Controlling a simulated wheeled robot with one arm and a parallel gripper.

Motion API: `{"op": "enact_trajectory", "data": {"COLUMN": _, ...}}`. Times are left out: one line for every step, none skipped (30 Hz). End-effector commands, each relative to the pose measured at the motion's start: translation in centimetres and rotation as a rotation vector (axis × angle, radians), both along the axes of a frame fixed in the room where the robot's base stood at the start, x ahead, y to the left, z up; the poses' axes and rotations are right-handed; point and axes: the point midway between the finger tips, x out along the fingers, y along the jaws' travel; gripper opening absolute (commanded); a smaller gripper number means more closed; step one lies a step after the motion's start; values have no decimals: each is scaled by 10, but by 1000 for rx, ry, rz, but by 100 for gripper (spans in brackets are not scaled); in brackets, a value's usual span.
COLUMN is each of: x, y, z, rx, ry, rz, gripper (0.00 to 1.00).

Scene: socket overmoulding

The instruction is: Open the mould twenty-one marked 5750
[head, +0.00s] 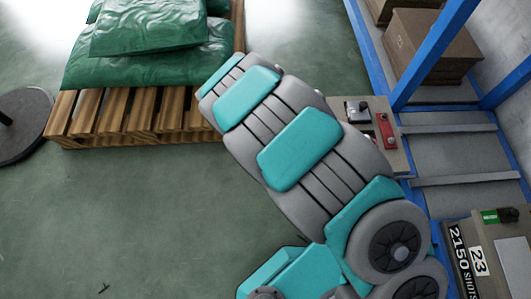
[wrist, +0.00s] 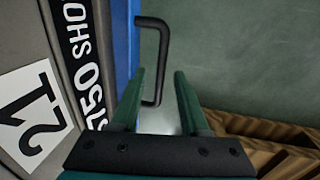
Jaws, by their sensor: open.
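In the wrist view, the mould marked 21 (wrist: 22,62) fills the left side. Its white plate shows 21 turned over, and beside it a black strip (wrist: 82,70) reads 5750 SHOTS, partly cut off or hidden. A black bar handle (wrist: 165,60) stands out from its face past a blue edge. My gripper (wrist: 160,72) is open, with its two green fingers on either side of the handle's near end. I cannot tell whether either finger touches it. In the head view my arm hides the gripper and the mould's marked face.
A wooden pallet (head: 140,118) with green sacks (head: 150,50) stands at the left; slats also show in the wrist view (wrist: 265,130). A blue rack (head: 432,55) holds a brown box (head: 430,45) and the mould marked 23, 2150 SHOTS (head: 490,262).

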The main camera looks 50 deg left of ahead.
Motion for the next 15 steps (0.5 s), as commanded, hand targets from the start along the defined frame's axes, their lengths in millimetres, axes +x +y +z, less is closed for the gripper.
{"op": "enact_trajectory", "data": {"x": -1, "y": 1, "z": 5, "rx": 2, "ry": -1, "rz": 0, "gripper": 45}}
{"op": "enact_trajectory", "data": {"x": -1, "y": 2, "z": 9, "rx": 2, "ry": -1, "rz": 0, "gripper": 45}}
{"op": "enact_trajectory", "data": {"x": -2, "y": 2, "z": 14, "rx": 3, "ry": -1, "rz": 1, "gripper": 45}}
{"op": "enact_trajectory", "data": {"x": -2, "y": 3, "z": 18, "rx": 3, "ry": -1, "rz": 0, "gripper": 45}}
{"op": "enact_trajectory", "data": {"x": -3, "y": 3, "z": 22, "rx": 3, "ry": -1, "rz": 0, "gripper": 45}}
{"op": "enact_trajectory", "data": {"x": -4, "y": 4, "z": 28, "rx": 4, "ry": -2, "rz": 0, "gripper": 45}}
{"op": "enact_trajectory", "data": {"x": -4, "y": 5, "z": 32, "rx": 4, "ry": -2, "rz": 0, "gripper": 45}}
{"op": "enact_trajectory", "data": {"x": -5, "y": 6, "z": 37, "rx": 5, "ry": -2, "rz": 0, "gripper": 45}}
{"op": "enact_trajectory", "data": {"x": -6, "y": 6, "z": 44, "rx": 5, "ry": -2, "rz": 0, "gripper": 45}}
{"op": "enact_trajectory", "data": {"x": -7, "y": 7, "z": 49, "rx": 5, "ry": -2, "rz": 1, "gripper": 45}}
{"op": "enact_trajectory", "data": {"x": -8, "y": 7, "z": 54, "rx": 4, "ry": -2, "rz": 1, "gripper": 45}}
{"op": "enact_trajectory", "data": {"x": -8, "y": 8, "z": 59, "rx": 4, "ry": -2, "rz": 1, "gripper": 45}}
{"op": "enact_trajectory", "data": {"x": -9, "y": 8, "z": 62, "rx": 3, "ry": -1, "rz": 1, "gripper": 45}}
{"op": "enact_trajectory", "data": {"x": -9, "y": 8, "z": 65, "rx": 3, "ry": -1, "rz": 1, "gripper": 45}}
{"op": "enact_trajectory", "data": {"x": -10, "y": 9, "z": 67, "rx": 3, "ry": -1, "rz": 1, "gripper": 45}}
